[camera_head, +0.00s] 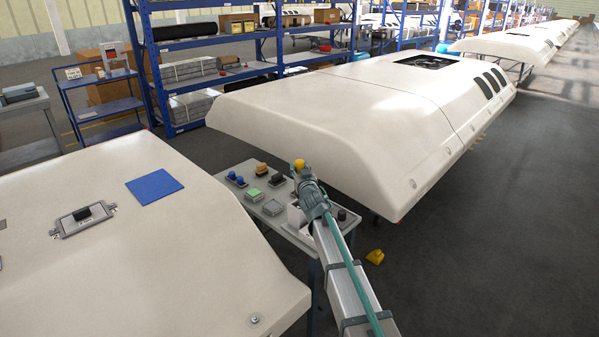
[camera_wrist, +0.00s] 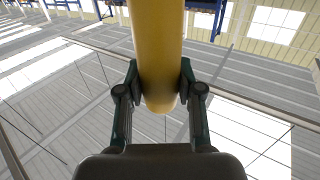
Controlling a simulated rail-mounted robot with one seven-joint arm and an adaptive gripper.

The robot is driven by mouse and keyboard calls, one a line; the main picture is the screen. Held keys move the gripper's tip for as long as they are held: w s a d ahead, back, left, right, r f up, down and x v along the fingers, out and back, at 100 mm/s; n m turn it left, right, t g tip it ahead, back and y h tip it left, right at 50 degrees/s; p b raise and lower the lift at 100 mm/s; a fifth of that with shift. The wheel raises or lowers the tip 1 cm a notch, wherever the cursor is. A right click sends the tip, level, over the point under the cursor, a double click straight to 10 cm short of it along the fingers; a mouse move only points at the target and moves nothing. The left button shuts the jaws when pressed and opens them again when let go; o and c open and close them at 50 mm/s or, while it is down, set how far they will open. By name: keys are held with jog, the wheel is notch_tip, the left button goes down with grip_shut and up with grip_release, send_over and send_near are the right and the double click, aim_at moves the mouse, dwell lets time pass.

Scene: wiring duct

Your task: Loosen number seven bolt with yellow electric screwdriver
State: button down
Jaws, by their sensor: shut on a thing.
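My gripper (camera_head: 304,178) is above the small tool table between the two white shells. In the wrist view its two fingers (camera_wrist: 159,72) are shut on a yellow cylinder, the yellow electric screwdriver (camera_wrist: 160,40). The screwdriver's yellow end (camera_head: 299,164) shows above the gripper in the head view; its tip is hidden. Small bolts sit along the side of the far shell, one bolt (camera_head: 412,184) near its front corner. Another bolt (camera_head: 254,319) is on the near shell's lower edge. No bolt number is readable.
The tool table (camera_head: 238,190) holds several small coloured items. The far white shell (camera_head: 330,110) and near white shell (camera_head: 90,230) flank it. A yellow object (camera_head: 375,257) lies on the floor. Blue shelves (camera_head: 150,70) stand behind. The floor at right is open.

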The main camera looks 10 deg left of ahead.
notch_tip(320, 180, up, 10)
jog(key=p, duration=0.8)
jog(key=shift+r+p, duration=0.25)
jog(key=shift+p, duration=0.05)
jog(key=shift+f, duration=0.1)
